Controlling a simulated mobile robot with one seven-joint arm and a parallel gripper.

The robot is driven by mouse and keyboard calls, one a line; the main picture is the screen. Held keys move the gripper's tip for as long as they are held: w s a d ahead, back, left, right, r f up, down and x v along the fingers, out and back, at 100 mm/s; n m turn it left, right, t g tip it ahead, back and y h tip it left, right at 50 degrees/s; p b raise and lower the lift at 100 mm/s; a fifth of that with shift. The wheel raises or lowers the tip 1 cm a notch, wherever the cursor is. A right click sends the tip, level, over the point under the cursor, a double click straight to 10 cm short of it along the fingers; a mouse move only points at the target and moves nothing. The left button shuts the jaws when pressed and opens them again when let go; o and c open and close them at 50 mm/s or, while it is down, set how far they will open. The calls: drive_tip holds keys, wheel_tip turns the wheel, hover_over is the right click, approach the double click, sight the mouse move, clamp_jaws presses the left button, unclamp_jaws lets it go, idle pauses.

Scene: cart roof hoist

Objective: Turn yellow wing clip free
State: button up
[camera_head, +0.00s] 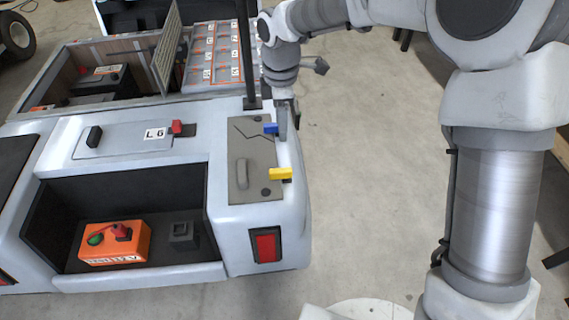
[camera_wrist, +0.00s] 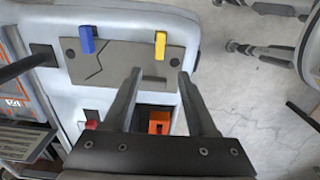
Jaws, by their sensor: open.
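The yellow wing clip (camera_head: 280,174) sits at the front right edge of a grey panel (camera_head: 250,150) on the cart's white corner. In the wrist view the yellow wing clip (camera_wrist: 160,45) stands just beyond my open fingertips, roughly centred between them and apart from both. My gripper (camera_head: 287,137) is seen edge-on in the head view, beside the blue clip. In the wrist view my gripper (camera_wrist: 160,74) shows both fingers spread and empty. The blue clip (camera_head: 270,129) sits farther back on the panel and left of the fingers in the wrist view (camera_wrist: 87,39).
A black post (camera_head: 246,60) rises behind the panel. A grey handle (camera_head: 242,174) lies on the panel. An orange box (camera_head: 115,243) stands in the open bay at left. A red light (camera_head: 266,246) is on the cart's front.

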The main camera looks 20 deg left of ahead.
sight(282, 170)
wheel_tip(282, 170, down, 17)
drive_tip(key=b, duration=0.5)
drive_tip(key=shift+r, duration=0.1)
clamp_jaws()
